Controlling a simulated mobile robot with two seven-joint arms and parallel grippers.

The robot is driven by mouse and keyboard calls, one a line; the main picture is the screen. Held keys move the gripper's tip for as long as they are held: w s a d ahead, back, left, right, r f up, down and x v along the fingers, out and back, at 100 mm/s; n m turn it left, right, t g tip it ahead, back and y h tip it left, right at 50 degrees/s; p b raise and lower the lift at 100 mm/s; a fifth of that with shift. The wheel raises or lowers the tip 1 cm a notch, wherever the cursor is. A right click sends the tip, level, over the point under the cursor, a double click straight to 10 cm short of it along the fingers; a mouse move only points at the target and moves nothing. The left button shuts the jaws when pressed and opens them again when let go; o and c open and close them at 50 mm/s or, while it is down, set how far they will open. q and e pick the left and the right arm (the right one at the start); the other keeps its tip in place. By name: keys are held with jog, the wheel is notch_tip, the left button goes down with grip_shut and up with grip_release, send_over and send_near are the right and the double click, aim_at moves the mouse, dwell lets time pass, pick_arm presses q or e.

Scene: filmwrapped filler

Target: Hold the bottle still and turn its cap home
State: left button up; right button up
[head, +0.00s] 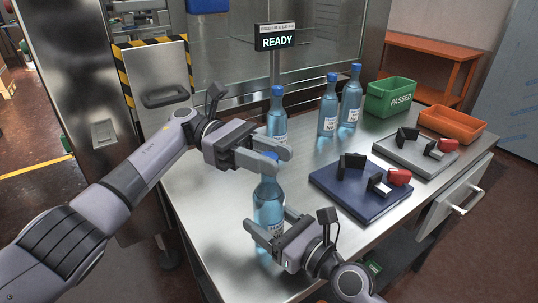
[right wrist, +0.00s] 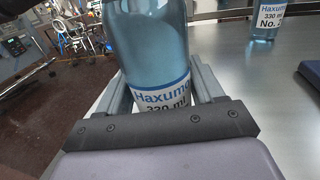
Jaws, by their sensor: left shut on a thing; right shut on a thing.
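A clear blue bottle (head: 268,200) stands upright near the front edge of the steel table, and its lower part and label show in the right wrist view (right wrist: 150,50). My right gripper (head: 262,232) is shut on the bottle's body low down, one finger on each side. My left gripper (head: 267,153) is above, its fingers shut around the blue cap at the bottle's top. The cap is mostly hidden by the fingers, so I cannot tell how far it sits on the neck. The right wrist view does not show the cap.
Three capped blue bottles (head: 328,105) stand farther back on the table (head: 205,190). A blue fixture plate (head: 345,205) and a grey one (head: 405,157) carry black blocks and red-handled clamps. A green "PASSED" bin (head: 390,97) and an orange bin (head: 451,123) sit at the back right. A sign (head: 276,41) reads READY.

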pick_arm(q)
jog(key=shift+f, duration=0.15)
dwell(0.3)
jog(key=o, duration=0.9)
jog(key=shift+o, duration=0.2)
notch_tip(320, 180, up, 10)
jog(key=shift+r, duration=0.1)
